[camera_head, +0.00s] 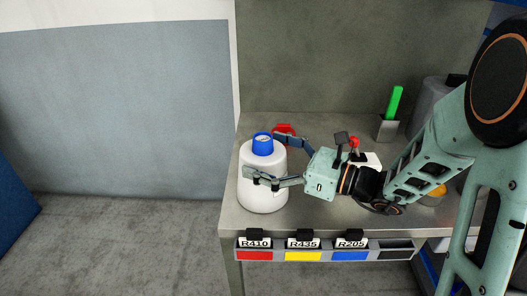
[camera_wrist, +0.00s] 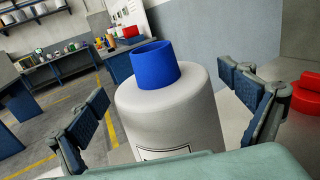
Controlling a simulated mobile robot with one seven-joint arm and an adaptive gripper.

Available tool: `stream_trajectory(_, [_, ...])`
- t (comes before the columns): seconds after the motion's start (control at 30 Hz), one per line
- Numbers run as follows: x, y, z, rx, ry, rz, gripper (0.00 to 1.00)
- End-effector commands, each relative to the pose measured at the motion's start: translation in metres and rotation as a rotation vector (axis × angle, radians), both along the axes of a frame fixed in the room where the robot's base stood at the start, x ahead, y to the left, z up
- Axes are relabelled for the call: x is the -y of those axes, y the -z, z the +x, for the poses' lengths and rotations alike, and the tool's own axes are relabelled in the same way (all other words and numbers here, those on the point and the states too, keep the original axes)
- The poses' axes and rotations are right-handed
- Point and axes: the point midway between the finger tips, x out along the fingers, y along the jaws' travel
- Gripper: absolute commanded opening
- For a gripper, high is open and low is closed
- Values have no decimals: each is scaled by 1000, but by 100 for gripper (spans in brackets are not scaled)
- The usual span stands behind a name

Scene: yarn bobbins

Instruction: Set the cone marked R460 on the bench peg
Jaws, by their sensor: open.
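A white yarn cone (camera_head: 263,195) with a blue tube top (camera_head: 262,144) stands upright near the left end of the bench (camera_head: 320,218). My gripper (camera_head: 262,157) is open, with one finger on the near side of the cone and one on the far side. In the wrist view the cone (camera_wrist: 170,105) stands between the spread fingers (camera_wrist: 165,97), with a gap showing on both sides. A label (camera_wrist: 165,153) shows low on the cone, but its text is cut off. No mark R460 is readable and no bare peg shows; the cone's underside is hidden.
A front rail carries tags R410 (camera_head: 255,243), R435 (camera_head: 303,243) and R205 (camera_head: 350,243). A red object (camera_head: 285,129) lies behind the cone. A green item (camera_head: 395,101) stands in a grey cup (camera_head: 387,130). A grey cylinder (camera_head: 432,95) is partly hidden behind my arm.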

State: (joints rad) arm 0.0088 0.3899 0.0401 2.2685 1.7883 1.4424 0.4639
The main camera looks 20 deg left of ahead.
Motion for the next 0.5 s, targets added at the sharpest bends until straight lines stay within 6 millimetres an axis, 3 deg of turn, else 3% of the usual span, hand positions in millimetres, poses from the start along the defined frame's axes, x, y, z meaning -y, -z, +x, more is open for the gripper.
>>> stream_trajectory(0.17, [18,0,-2,1,4,1,96])
stream_trajectory(0.5, [87,-1,-18,3,5,3,96])
